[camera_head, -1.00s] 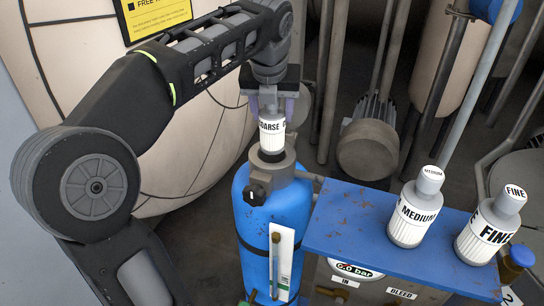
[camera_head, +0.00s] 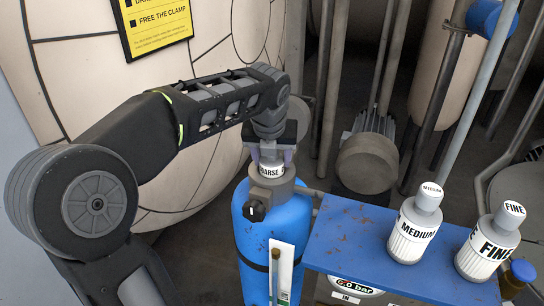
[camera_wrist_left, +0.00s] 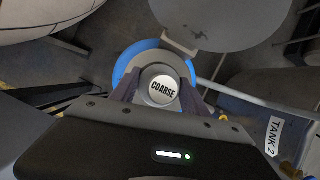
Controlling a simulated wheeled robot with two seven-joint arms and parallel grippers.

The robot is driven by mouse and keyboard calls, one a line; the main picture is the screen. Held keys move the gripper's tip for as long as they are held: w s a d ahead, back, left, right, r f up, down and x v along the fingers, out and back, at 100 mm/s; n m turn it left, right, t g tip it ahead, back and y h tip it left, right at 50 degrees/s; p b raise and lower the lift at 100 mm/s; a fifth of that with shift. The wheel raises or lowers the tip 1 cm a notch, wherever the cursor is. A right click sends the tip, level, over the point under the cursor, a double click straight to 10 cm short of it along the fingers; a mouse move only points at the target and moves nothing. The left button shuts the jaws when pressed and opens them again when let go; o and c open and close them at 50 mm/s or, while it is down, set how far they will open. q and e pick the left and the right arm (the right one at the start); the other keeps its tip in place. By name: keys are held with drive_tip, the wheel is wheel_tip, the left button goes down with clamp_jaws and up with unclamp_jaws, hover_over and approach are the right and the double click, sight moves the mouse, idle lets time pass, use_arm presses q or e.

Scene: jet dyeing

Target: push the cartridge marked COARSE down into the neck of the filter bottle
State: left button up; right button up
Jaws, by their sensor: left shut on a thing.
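The cartridge marked COARSE (camera_head: 271,168) is upright in the neck of the blue filter bottle (camera_head: 268,232), with only its upper part and part of its label showing above the grey collar (camera_head: 272,185). My left gripper (camera_head: 271,156) is shut on it from above. In the left wrist view the cartridge's white cap (camera_wrist_left: 162,91) reads COARSE and sits between the gripper's fingers, over the bottle's blue rim (camera_wrist_left: 122,70). How deep its lower end reaches is hidden inside the bottle. My right gripper is not in view.
A blue shelf (camera_head: 345,240) stands right of the bottle. The MEDIUM cartridge (camera_head: 413,228) and FINE cartridge (camera_head: 488,243) stand upright on its right part. A large pale tank (camera_head: 90,90) is behind my left arm.

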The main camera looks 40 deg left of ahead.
use_arm(q)
drive_tip(key=shift+f, duration=0.1)
drive_tip(key=o, duration=1)
drive_tip(key=shift+f, duration=0.1)
drive_tip(key=o, duration=0.5)
drive_tip(key=shift+d+r, duration=0.1)
drive_tip(key=shift+r, duration=0.35)
drive_tip(key=v, duration=1.1)
drive_tip(key=shift+s+r+b, duration=0.15)
drive_tip(key=shift+r+b, duration=0.1)
drive_tip(key=shift+b, duration=0.05)
